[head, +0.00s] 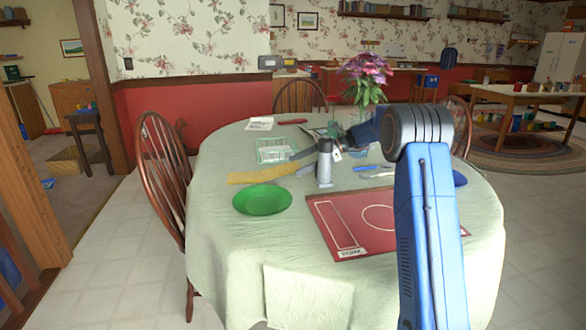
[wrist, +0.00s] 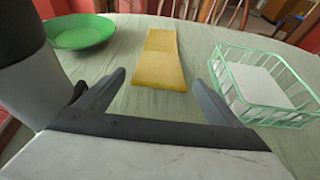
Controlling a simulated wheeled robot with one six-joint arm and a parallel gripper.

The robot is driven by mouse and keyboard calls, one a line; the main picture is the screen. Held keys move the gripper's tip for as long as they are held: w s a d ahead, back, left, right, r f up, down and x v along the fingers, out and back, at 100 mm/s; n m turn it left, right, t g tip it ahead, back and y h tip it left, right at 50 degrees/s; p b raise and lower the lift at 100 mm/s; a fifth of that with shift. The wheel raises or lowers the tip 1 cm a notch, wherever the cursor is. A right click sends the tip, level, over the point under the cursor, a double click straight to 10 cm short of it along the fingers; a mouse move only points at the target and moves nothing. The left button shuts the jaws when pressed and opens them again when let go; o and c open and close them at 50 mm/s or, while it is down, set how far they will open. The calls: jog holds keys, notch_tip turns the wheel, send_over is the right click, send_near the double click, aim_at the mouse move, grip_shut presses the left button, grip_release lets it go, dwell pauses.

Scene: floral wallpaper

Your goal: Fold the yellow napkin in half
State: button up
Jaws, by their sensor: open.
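The yellow napkin (wrist: 160,62) lies flat on the table as a long strip in the wrist view. Its near part looks wider than its far part, and a line crosses it partway along. In the head view the napkin (head: 262,172) lies behind the green plate, and its right end runs close to my arm's grey parts. My gripper (wrist: 163,85) is open and empty, its two dark fingers spread on either side of the napkin's near end. I cannot tell the fingers' height above the cloth. In the head view the fingers are hard to make out.
A green plate (head: 262,200) and a pale green wire basket (head: 278,150) flank the napkin. A red board (head: 345,222) lies near the front, and a flower vase (head: 368,85) stands at the back. Bare tablecloth (head: 270,250) is in front.

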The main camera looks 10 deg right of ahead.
aim_at(293, 166)
jog(key=shift+x, duration=1.55)
jog(key=c, duration=0.7)
jog(key=shift+r, duration=0.2)
